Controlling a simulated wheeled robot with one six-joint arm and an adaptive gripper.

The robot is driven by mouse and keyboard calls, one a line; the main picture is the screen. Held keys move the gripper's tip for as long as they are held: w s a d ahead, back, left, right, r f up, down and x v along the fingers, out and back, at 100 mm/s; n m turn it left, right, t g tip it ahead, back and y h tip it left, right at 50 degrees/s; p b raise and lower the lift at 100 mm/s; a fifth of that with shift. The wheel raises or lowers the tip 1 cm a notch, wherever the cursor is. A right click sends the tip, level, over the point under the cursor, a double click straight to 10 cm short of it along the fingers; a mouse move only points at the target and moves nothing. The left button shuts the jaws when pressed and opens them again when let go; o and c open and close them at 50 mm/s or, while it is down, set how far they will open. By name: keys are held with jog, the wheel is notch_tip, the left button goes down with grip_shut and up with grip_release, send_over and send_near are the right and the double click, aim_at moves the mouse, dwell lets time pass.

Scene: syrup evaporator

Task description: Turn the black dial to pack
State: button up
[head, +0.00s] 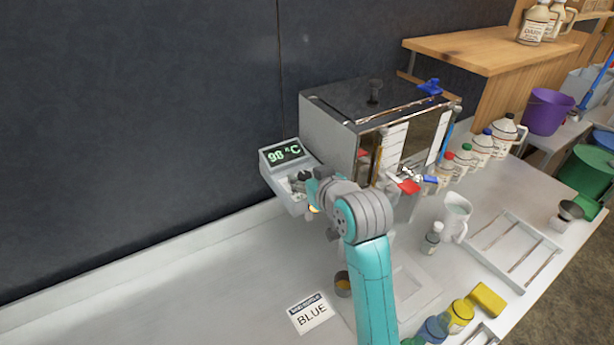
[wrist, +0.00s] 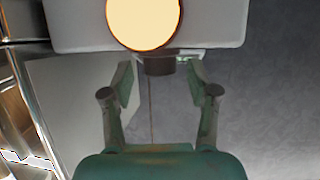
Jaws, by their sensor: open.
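The control box (head: 272,180) with a green "98 °C" display (head: 284,153) stands at the left end of the metal evaporator. My gripper (head: 299,182) is at the front of this box. In the wrist view my gripper (wrist: 160,78) is open, with one finger on each side of a dark round knob (wrist: 159,66), which looks like the black dial. The knob lies between the fingertips, with gaps visible at both sides. A glowing pale-orange lamp (wrist: 144,20) is beside it on the box. The dial's pointer and labels cannot be read, and my gripper hides the dial in the head view.
The evaporator (head: 335,120) stands right of the box, with a red-handled tap (head: 408,187) on its front. A card reading BLUE (head: 311,314) and a small cup (head: 342,284) lie on the bench. The bench's left part is clear.

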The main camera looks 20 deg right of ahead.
jog(key=v, duration=0.7)
jog(key=shift+s+f, duration=0.1)
jog(key=s+f+m+h, duration=0.1)
jog(key=s+f, duration=1.6)
jog(key=f, duration=0.3)
jog(key=s+a+t, duration=0.1)
jog(key=s, duration=2.4)
jog(key=shift+s, duration=0.25)
